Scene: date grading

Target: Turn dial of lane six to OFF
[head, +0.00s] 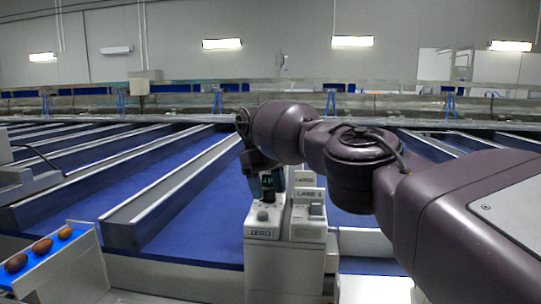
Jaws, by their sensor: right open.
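The lane six control box (270,262) stands at the front centre, with a "LANE 6" label on its upright right part. A small grey knob (263,215) sits on its left part above the word "ZERO". A grey control (316,209) sits below the lane label; its setting is too small to read. My right arm comes in from the right and bends down behind the box top. My right gripper (267,190) is open, pointing down just above and behind the grey knob. The arm partly hides it, and I cannot tell whether it touches anything. My left gripper is out of view.
Blue conveyor lanes (195,190) with pale raised dividers (175,180) run away behind the box. A blue-topped tray (45,250) with several brown dates stands at the lower left. My right arm covers much of the right side.

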